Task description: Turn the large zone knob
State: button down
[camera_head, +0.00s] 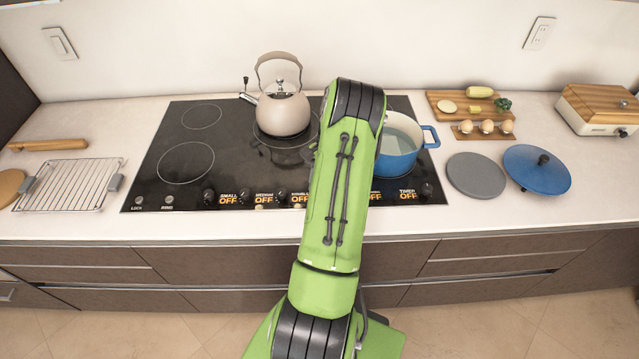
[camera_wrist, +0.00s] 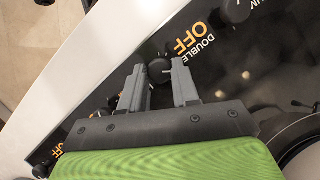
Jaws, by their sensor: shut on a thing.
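The black cooktop (camera_head: 150,190) has a row of black knobs with orange OFF readouts along its front edge. In the wrist view my gripper (camera_wrist: 160,68) has its two grey fingers on either side of a round black knob (camera_wrist: 158,71), closed on it. This knob comes just past the DOUBLE readout (camera_wrist: 186,42), which fits the large zone knob; its own label is hidden by my gripper. The double knob (camera_wrist: 237,10) shows at the top of the wrist view. In the head view my green arm hides my gripper and the held knob.
A kettle (camera_head: 283,112) stands on a back burner. A blue pot (camera_head: 396,160) stands on the cooktop's right, partly behind my arm. A blue lid (camera_head: 537,172) and a grey disc (camera_head: 476,177) lie right of the cooktop. A wire rack (camera_head: 70,187) lies at left.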

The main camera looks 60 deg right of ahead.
jog(key=shift+s+m+t+p, duration=0.15)
jog(key=shift+m+t+p, duration=0.5)
jog(key=shift+m, duration=1.55)
jog(key=shift+t, duration=0.25)
jog(key=c, duration=0.8)
grip_release()
jog(key=v, duration=1)
jog(key=p+v, duration=0.1)
jog(key=v, duration=0.4)
jog(key=shift+a+r, duration=0.15)
jog(key=shift+r, duration=0.3)
